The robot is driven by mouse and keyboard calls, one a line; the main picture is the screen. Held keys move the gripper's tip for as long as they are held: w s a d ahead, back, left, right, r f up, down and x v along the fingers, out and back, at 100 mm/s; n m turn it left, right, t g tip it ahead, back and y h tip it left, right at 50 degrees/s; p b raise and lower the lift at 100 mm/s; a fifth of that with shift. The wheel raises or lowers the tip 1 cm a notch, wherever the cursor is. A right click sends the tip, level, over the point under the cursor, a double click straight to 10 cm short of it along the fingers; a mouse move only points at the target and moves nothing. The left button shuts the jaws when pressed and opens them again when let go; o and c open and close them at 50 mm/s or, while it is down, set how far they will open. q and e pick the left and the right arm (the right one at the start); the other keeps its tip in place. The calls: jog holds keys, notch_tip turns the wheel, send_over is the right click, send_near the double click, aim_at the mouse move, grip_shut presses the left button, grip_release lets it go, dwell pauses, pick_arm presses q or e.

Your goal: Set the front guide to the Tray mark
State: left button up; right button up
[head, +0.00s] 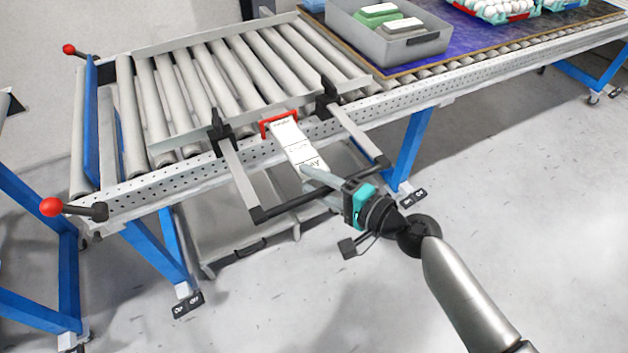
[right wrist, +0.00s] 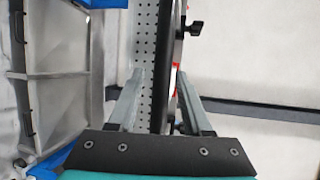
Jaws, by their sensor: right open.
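The front guide (head: 340,93) is a long pale rail along the near side of the rollers. Two grey rods run from it through black clamps to a dark crossbar (head: 285,205) in front of the conveyor. A white scale plate (head: 295,142) carries several marks. A red pointer frame (head: 279,117) sits at its far end; the near mark ends in "ay", partly hidden by a finger. My right gripper (head: 308,185) is open at the crossbar. In the right wrist view the dark bar (right wrist: 160,60) passes between its fingers (right wrist: 158,100). My left gripper is out of view.
Red-knobbed levers (head: 52,207) stand at the conveyor's left end. The floor to the right is clear.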

jog(key=shift+c, duration=0.2)
jog(key=shift+f, duration=0.1)
jog(key=c, duration=0.7)
grip_shut()
